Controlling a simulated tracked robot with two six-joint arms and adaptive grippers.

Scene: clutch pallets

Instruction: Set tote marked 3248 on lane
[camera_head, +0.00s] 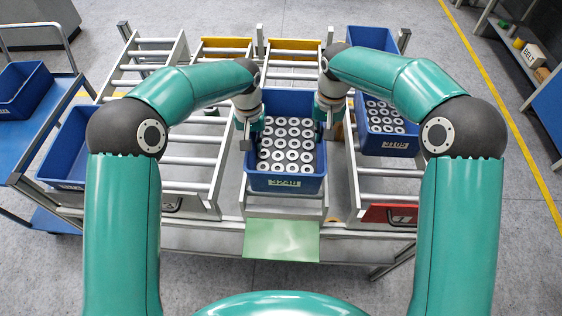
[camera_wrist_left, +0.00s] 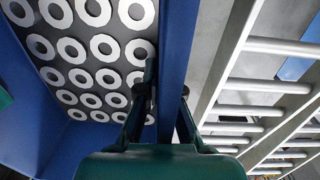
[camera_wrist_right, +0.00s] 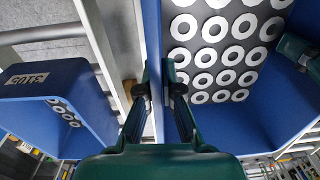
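A blue tote (camera_head: 285,182) filled with rows of pale ring-shaped discs sits on the middle roller lane. Its front label is too blurred to read, so I cannot confirm the number 3248. My left gripper (camera_head: 247,137) is on its left wall; in the left wrist view the fingers (camera_wrist_left: 168,95) straddle the wall (camera_wrist_left: 176,40), closed against it. My right gripper (camera_head: 327,127) is on the right wall; in the right wrist view its fingers (camera_wrist_right: 157,88) pinch the wall (camera_wrist_right: 152,30) the same way. The tote looks level.
A second blue tote of discs (camera_head: 388,145) stands on the right lane (camera_head: 385,187). The left lane (camera_head: 192,172) has bare rollers. Another blue tote (camera_head: 68,150) stands at the left, near a blue cart (camera_head: 38,128). A green plate (camera_head: 281,240) juts out in front.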

